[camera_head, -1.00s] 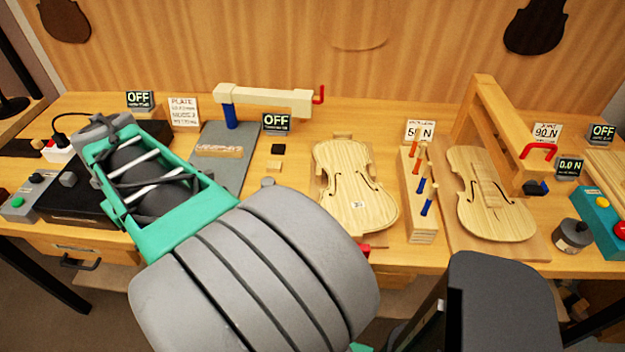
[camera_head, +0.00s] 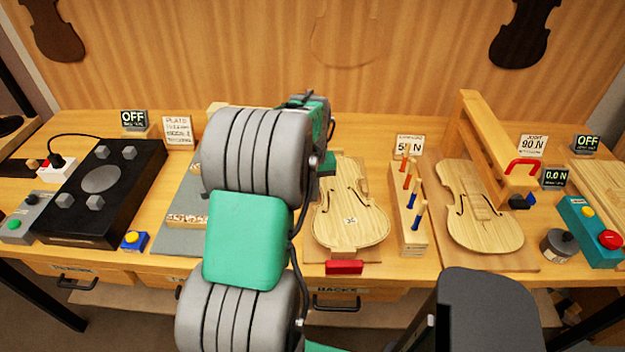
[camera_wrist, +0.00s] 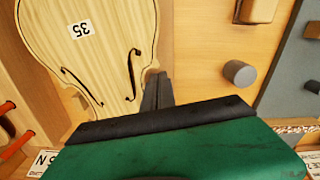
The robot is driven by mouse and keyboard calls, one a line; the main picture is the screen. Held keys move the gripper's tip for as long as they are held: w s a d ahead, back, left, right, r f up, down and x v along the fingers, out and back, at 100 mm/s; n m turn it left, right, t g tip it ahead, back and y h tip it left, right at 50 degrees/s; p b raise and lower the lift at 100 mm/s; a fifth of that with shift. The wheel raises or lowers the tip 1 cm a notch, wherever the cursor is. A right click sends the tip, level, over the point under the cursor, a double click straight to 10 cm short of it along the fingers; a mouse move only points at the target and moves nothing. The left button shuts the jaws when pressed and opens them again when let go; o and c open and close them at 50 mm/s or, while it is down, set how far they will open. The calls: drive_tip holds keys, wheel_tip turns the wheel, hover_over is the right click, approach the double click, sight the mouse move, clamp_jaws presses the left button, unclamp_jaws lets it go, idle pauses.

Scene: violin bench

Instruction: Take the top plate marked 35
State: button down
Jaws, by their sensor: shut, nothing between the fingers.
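The pale wooden violin top plate marked 35 (camera_head: 345,205) lies flat on a board at the middle of the bench. In the wrist view the plate (camera_wrist: 95,50) fills the upper left, with its white 35 label and f-holes showing. My gripper (camera_wrist: 158,80) is shut and empty, its dark fingers beside the plate's edge near one f-hole. I cannot tell whether they touch it. In the head view my arm hides part of the plate's far left side, and the fingertips are not clear.
A peg rack (camera_head: 408,215) with red and blue handles stands right of the plate. Further right, another violin body (camera_head: 480,220) lies under a wooden clamp frame (camera_head: 495,150). A red block (camera_head: 345,267) sits at the plate's near end. A black box (camera_head: 100,195) stands at left.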

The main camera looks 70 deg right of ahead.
sight(314, 207)
drive_tip(key=shift+f, duration=1.3)
drive_tip(key=shift+a, duration=0.1)
drive_tip(key=shift+s+a, duration=0.45)
drive_tip(key=shift+a, duration=0.35)
drive_tip(key=shift+r, duration=0.1)
